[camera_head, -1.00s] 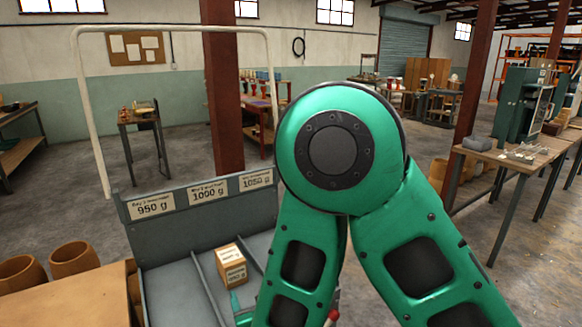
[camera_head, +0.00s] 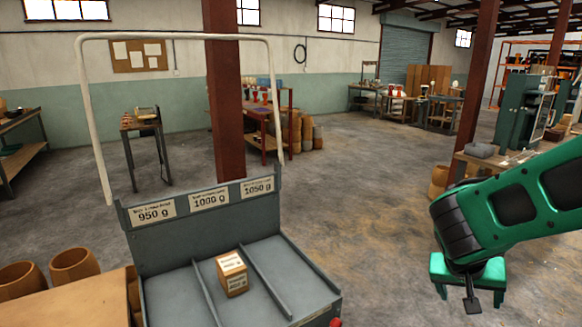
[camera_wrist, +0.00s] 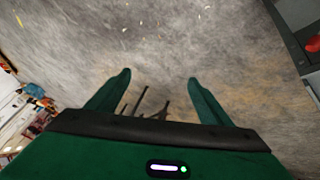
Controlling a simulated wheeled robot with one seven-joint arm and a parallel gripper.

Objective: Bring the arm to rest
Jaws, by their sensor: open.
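My gripper (camera_head: 470,297) is at the right of the head view, pointing down over bare floor, clear of the sorting tray. My green arm reaches in from the right edge. A small labelled box (camera_head: 232,272) stands in the middle compartment of the grey tray (camera_head: 150,248), under the 1000 g sign.
Large wooden pots (camera_head: 74,264) stand at the left beside a wooden table top (camera_head: 70,303). A red-brown post (camera_head: 224,110) rises behind the tray. A workbench (camera_head: 500,158) with a green machine is at the right. The middle floor is open.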

